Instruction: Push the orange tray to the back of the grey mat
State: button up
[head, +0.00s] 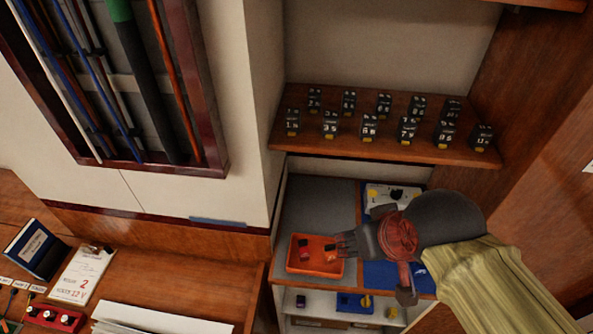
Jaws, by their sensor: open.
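The orange tray (328,268) sits at the front end of the grey mat (305,205), on a shelf below the breaker shelf. Small dark and reddish items lie in the tray. My gripper (341,245) is open, with its fingertips over or at the right side of the tray. I cannot tell whether they touch it. The back part of the grey mat is bare. My gripper and arm hide part of the shelf to the right of the tray.
Several black numbered breakers (369,126) stand in rows on the wooden shelf (290,142) above the mat. A blue mat (380,274) with a white device (392,196) behind it lies to the right. A lower white shelf holds a blue tray (352,303). A wooden desk (190,290) is at left.

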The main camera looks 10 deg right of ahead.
aim_at(316, 266)
jog(key=k+j+u, duration=0.1)
jog(key=u, duration=0.25)
jog(key=k+j+u, duration=0.2)
jog(key=u, duration=0.15)
jog(key=k+j+u, duration=0.15)
jog(key=u, duration=0.2)
